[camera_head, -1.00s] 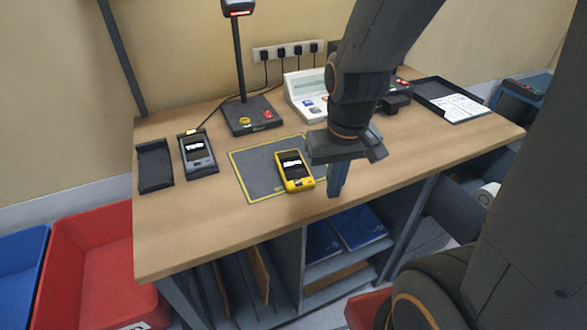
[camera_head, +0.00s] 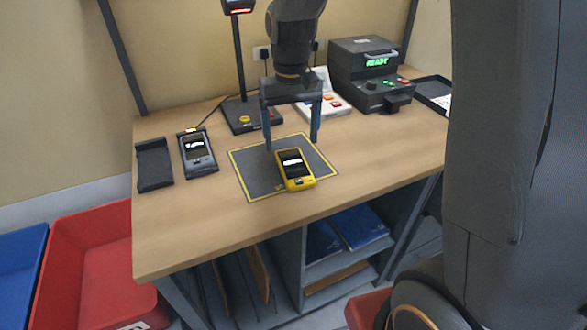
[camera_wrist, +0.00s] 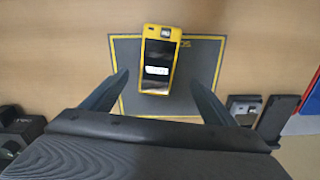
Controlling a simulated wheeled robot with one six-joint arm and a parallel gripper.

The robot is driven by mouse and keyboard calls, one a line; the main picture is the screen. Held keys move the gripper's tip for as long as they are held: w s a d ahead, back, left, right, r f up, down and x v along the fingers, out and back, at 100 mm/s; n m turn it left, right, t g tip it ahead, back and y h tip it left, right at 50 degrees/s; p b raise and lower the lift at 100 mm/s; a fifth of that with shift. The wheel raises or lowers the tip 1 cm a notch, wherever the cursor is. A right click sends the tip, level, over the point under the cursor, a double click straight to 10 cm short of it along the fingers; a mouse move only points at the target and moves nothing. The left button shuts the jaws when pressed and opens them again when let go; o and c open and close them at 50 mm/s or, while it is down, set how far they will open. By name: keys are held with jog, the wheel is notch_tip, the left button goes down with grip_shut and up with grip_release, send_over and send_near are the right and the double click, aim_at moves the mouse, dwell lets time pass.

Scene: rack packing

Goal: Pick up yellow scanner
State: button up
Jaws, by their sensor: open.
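The yellow scanner (camera_head: 295,170) lies flat, screen up, on a grey mat with a yellow border (camera_head: 255,182) on the wooden table. My gripper (camera_head: 292,146) is open and empty, pointing down above the back part of the mat, just behind the scanner. In the wrist view the yellow scanner (camera_wrist: 158,62) shows whole, beyond the fingertips and between their lines. The two fingers of my gripper (camera_wrist: 160,78) are spread wider than the scanner and do not touch it.
A grey scanner (camera_head: 198,152) sits in a black cradle at left, beside an empty black cradle (camera_head: 155,168). A stand with a black base (camera_head: 243,118), a white device (camera_head: 330,108) and a black machine reading READY (camera_head: 365,72) stand behind. The table front is clear.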

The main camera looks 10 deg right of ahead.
aim_at(294, 165)
jog(key=f, duration=0.2)
jog(key=f+p, duration=0.1)
jog(key=f, duration=0.1)
jog(key=f+p, duration=0.1)
jog(key=f, duration=0.1)
jog(key=shift+s+d+f, duration=0.2)
jog(key=shift+s+d, duration=0.1)
jog(key=shift+f, duration=0.6)
jog(key=shift+c, duration=0.5)
jog(key=c, duration=1.2)
